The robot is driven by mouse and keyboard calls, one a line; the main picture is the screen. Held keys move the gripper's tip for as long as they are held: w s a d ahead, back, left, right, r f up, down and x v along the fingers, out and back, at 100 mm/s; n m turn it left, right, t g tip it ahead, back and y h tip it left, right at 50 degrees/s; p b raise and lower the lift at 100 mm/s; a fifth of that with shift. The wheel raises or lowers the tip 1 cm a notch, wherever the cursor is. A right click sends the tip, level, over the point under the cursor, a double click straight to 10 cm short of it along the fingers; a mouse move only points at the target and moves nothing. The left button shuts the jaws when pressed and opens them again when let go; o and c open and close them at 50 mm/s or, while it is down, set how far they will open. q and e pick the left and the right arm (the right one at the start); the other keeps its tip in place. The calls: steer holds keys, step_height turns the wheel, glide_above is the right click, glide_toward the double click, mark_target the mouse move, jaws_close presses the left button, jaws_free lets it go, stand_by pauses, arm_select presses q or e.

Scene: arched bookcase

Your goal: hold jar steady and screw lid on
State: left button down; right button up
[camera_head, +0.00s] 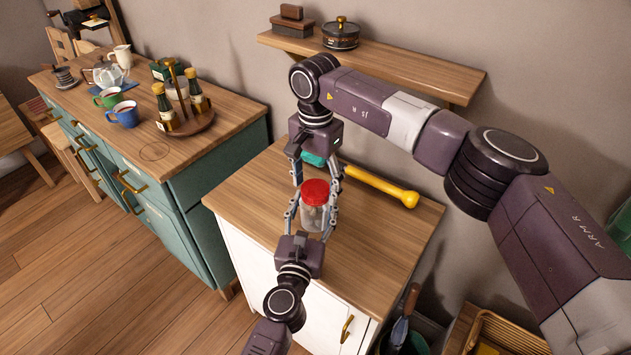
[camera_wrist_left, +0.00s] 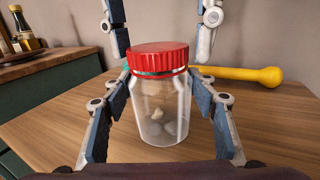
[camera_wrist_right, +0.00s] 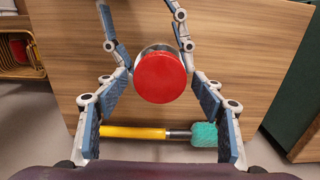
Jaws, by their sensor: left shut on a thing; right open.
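A clear glass jar (camera_head: 313,216) stands upright on the wooden top of a white cabinet, with small pale things inside, also seen in the left wrist view (camera_wrist_left: 160,110). A red ribbed lid (camera_head: 315,192) sits on its mouth; it looks slightly tilted in the left wrist view (camera_wrist_left: 158,57). My left gripper (camera_head: 312,222) is shut on the jar's body from the near side. My right gripper (camera_head: 317,178) is above and behind the lid, open, its fingers apart on either side; the lid shows between and beyond them in the right wrist view (camera_wrist_right: 160,77).
A yellow-handled tool (camera_head: 383,187) with a teal head lies behind the jar. A wall shelf (camera_head: 400,75) runs above the cabinet top. A teal counter (camera_head: 225,110) with cups and bottles stands left. The cabinet top's front right is clear.

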steer(key=c, duration=1.2)
steer(key=m, duration=2.7)
steer(key=shift+m, duration=0.4)
steer(key=o, duration=1.4)
steer(key=shift+c, duration=0.2)
steer(key=shift+f, duration=0.1)
